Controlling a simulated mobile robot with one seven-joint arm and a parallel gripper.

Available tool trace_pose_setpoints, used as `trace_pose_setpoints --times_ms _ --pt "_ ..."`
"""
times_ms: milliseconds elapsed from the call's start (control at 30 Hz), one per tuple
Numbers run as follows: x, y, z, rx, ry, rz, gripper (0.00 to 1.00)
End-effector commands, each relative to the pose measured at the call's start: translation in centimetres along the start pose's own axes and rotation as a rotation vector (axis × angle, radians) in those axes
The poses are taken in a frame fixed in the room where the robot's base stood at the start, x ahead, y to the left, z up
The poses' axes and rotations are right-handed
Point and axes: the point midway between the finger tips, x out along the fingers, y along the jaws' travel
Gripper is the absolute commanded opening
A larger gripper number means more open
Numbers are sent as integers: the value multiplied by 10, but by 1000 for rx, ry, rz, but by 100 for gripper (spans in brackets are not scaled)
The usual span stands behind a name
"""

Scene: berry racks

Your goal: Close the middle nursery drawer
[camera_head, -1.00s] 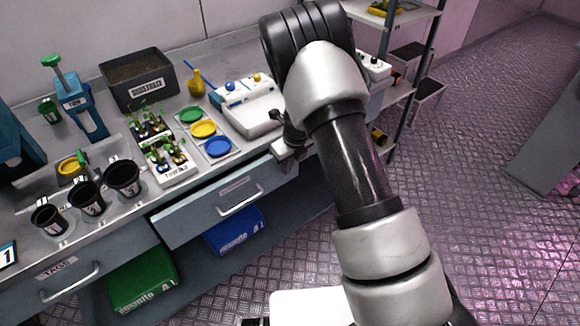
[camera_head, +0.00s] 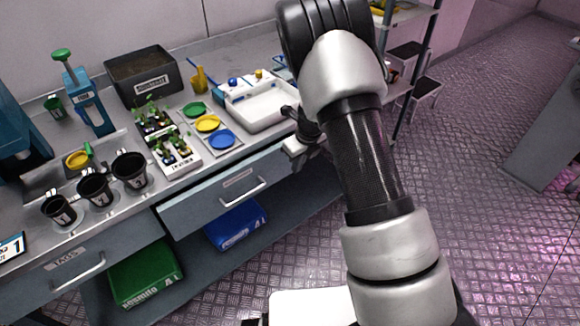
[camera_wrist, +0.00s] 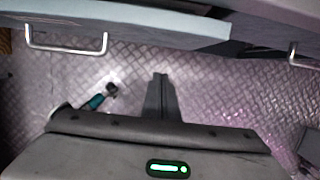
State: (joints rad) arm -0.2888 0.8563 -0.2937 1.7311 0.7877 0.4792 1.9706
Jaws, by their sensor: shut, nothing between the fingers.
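The middle nursery drawer (camera_head: 205,205) has a grey-blue front and a bar handle (camera_head: 243,192). In the head view it stands slightly out from under the countertop. In the wrist view its front (camera_wrist: 165,20) crosses the top, with the handle (camera_wrist: 67,47) at left. Its right end juts out past the neighbouring front. My gripper (camera_wrist: 160,78) is shut and empty, pointing at the drawer's lower edge, right of the handle, with floor visible around the fingers.
The left drawer (camera_head: 45,281), labelled TAGS, is beside it. A blue bin (camera_head: 237,224) and a green bin (camera_head: 145,275) stand on the lower shelf. Black pots, seedling trays and a white basin (camera_head: 262,106) crowd the countertop. Open floor lies to the right.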

Motion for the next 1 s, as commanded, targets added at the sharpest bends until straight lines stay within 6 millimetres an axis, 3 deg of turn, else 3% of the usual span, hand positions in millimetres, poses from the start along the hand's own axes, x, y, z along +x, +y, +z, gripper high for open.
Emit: trace_pose_setpoints --times_ms 33,200,467,567,700,733,833,1000 --pt "-19 0 4 -3 -6 -3 0" --pt "-54 0 3 -2 -5 -2 0" --pt "-79 6 2 -2 -3 1 0" --pt "-79 48 0 -10 -9 12 0" --pt "-76 128 -20 -15 -13 15 0" --pt "-76 140 -26 -14 -12 12 0" --pt "-76 165 -40 -12 -9 4 0" --pt "-59 169 -45 -9 -7 0 0"
